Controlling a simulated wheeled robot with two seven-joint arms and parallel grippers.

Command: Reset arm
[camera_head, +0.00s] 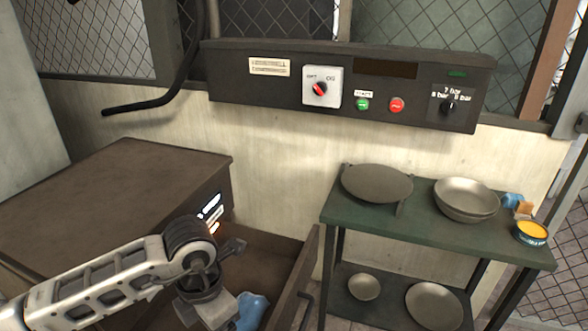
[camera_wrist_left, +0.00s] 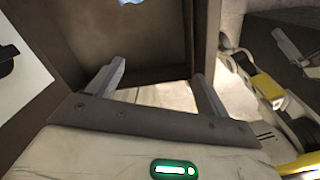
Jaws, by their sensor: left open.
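My left arm comes in from the lower left of the head view. Its gripper (camera_head: 215,308) is low, over or beside an open brown drawer (camera_head: 303,270); the fingertips are hard to make out there. In the left wrist view the two fingers of the gripper (camera_wrist_left: 162,82) are spread apart with nothing between them. My right gripper is not in view in the head view, and I cannot identify it in the wrist view.
A brown cabinet (camera_head: 110,190) stands at left, and a blue cloth-like item (camera_head: 252,308) lies near the gripper. A green table (camera_head: 350,213) at right holds a flat pan (camera_head: 377,183), bowls (camera_head: 467,199) and a yellow-topped tin (camera_head: 531,233). A control panel (camera_head: 345,85) is on the wall.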

